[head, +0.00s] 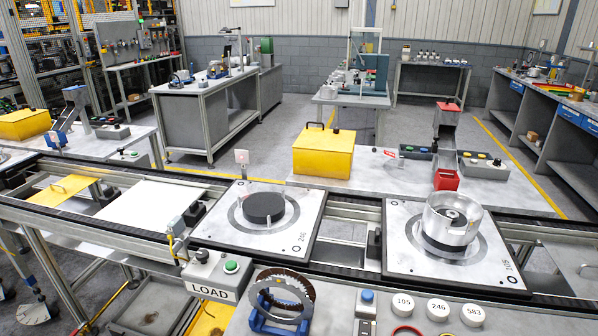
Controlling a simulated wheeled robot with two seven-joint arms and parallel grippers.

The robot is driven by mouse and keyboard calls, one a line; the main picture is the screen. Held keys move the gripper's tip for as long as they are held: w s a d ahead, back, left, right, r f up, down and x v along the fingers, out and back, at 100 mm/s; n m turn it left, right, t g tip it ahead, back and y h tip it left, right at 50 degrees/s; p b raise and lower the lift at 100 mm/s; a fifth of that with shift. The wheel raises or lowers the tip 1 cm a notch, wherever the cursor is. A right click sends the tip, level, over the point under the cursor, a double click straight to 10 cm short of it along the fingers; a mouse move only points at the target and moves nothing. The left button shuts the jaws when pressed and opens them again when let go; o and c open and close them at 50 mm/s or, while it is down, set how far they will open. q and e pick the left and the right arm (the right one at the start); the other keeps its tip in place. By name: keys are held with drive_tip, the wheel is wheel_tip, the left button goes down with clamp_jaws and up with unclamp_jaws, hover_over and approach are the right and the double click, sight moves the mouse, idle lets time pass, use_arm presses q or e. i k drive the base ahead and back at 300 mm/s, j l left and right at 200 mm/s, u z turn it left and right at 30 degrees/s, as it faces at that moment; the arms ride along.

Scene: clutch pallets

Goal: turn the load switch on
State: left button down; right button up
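A grey control box (217,272) sits at the front edge of the conveyor, left of the middle of the head view. Its front plate (210,292) reads LOAD. On its top are a round green button (231,267) and a small dark switch knob (202,255) to the left of it. The knob's exact setting is too small to tell. Neither of my grippers shows in the head view, and nothing touches the box.
Behind the box, a pallet (285,237) marked 246 carries a black disc (264,207). A second pallet (400,262) on the right carries a metal drum (450,219). A toothed ring on a blue stand (282,303) stands close right of the box. Numbered white pucks (438,310) lie further right.

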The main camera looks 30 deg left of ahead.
sight(202, 256)
drive_tip(key=u, duration=1.4)
